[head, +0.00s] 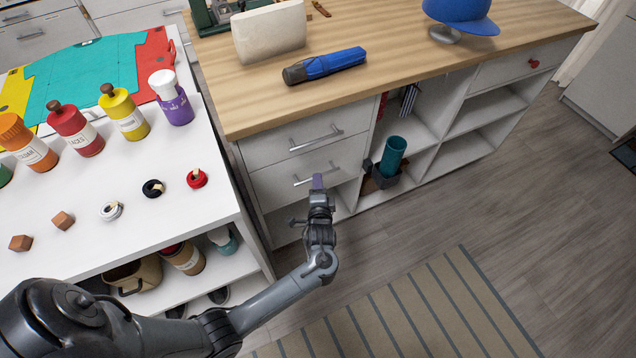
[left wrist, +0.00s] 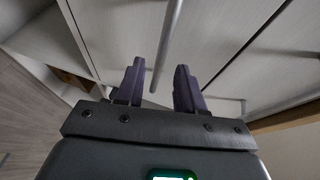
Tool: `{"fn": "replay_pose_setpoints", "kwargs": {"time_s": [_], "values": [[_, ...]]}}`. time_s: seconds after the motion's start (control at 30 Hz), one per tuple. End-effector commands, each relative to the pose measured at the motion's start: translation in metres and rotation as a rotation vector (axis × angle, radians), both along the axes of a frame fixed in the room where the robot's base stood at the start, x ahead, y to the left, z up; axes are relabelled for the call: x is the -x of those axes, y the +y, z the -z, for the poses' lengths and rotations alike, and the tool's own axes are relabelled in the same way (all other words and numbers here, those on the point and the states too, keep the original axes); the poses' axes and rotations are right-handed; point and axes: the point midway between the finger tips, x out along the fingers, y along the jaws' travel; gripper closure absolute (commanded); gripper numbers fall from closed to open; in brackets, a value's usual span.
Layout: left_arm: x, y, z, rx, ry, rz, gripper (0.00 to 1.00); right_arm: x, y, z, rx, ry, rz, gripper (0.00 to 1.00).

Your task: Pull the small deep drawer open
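The wooden-topped unit has two stacked light drawers at its left end. The upper drawer (head: 290,148) and the lower drawer (head: 275,185) both look shut, each with a metal bar handle. My left gripper (head: 318,183) is at the lower drawer's handle (head: 304,181) and hides part of it. In the left wrist view, the purple fingers of my left gripper (left wrist: 158,75) are apart. A metal bar handle (left wrist: 170,40) runs lengthwise between them in the picture. I cannot tell whether they touch it. My right gripper is not in view.
A white table (head: 120,215) with several bottles and small items stands close on the left. Open cubbies (head: 455,150) and a red-knobbed drawer (head: 500,66) fill the unit's right part. A teal cup (head: 393,155) stands in one cubby. The floor in front is clear, with a striped rug (head: 410,315).

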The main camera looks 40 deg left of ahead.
Motion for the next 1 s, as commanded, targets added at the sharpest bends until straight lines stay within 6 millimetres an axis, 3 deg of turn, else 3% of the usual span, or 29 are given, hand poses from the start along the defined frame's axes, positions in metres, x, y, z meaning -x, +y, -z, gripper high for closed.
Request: {"fn": "replay_pose_setpoints", "kwargs": {"time_s": [0.2,0.6,0.63,0.87,1.0], "values": [[-0.016,0.015,0.006,-0.001,-0.001,0.000,0.62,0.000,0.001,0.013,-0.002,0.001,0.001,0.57],[-0.020,0.019,0.006,0.001,0.000,0.001,0.62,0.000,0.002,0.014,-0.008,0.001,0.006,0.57],[-0.020,0.019,0.006,0.001,0.000,0.001,0.64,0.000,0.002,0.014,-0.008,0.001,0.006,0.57],[-0.020,0.018,0.006,0.001,0.000,0.001,0.99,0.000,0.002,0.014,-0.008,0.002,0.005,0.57],[-0.020,0.018,0.006,0.001,0.000,0.001,1.00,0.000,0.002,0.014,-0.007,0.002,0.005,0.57]]}}
